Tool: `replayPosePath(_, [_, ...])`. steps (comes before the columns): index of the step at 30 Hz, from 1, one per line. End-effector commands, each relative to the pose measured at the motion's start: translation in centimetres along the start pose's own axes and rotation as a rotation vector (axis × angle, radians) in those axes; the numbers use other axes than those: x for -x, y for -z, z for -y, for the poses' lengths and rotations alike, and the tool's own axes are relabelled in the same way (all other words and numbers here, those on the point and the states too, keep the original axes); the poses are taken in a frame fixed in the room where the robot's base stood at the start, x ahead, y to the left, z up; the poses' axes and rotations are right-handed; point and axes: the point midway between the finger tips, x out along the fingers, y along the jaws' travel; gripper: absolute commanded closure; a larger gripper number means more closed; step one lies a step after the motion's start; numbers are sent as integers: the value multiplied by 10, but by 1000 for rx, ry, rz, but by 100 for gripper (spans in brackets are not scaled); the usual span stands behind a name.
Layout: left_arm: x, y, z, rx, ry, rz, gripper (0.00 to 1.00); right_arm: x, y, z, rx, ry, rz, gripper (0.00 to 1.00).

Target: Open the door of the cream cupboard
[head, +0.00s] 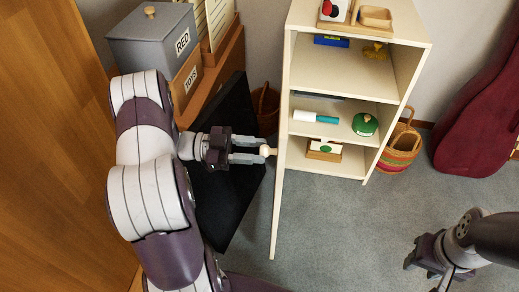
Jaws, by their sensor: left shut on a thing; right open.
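The cream cupboard (300,65) stands in the middle of the head view with its shelves showing. Its cream door (277,200) stands swung out at the cupboard's left side, seen almost edge-on, pointing toward me. My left gripper (264,151) is shut on the pale round knob (271,151) on the door's left face. The fingertips partly hide the knob. My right gripper (425,275) is open and empty at the lower right, apart from the cupboard, partly cut off by the picture's bottom edge.
The shelves hold a green domed thing (365,124), a white-and-teal cylinder (316,117) and a blue box (331,41). A striped basket (400,150) and a dark red case (480,110) stand right. A black panel (228,195) lies behind my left arm. Grey carpet (340,230) is clear in front.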

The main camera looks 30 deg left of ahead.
Motion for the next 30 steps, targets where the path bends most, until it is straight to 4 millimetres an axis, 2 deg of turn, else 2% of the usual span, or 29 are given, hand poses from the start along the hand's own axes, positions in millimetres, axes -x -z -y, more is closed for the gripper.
replayPosePath(7, [0, 0, 0, 0, -1, -1, 100, 0, 0, 0, 0, 0, 0, 57])
replayPosePath(8, [0, 0, 0, 0, -1, 0, 59, 0, 0, 0, 0, 0, 0, 57])
replayPosePath(9, [-1, 0, 0, 0, -1, 0, 46, 0, 0, 0, 0, 0, 0, 57])
replayPosePath(10, [-1, 0, 0, 0, -1, 0, 40, 0, 0, 0, 0, 0, 0, 57])
replayPosePath(20, [5, 1, 0, -1, 1, 0, 40, 2, 0, 0, 0, 0, 0, 57])
replayPosePath(27, [53, 2, 1, 0, 4, 0, 40, 12, 2, 0, 0, 0, 0, 57])
replayPosePath(30, [68, 1, 0, -1, 2, 0, 40, 14, 2, 0, 0, 0, 0, 57])
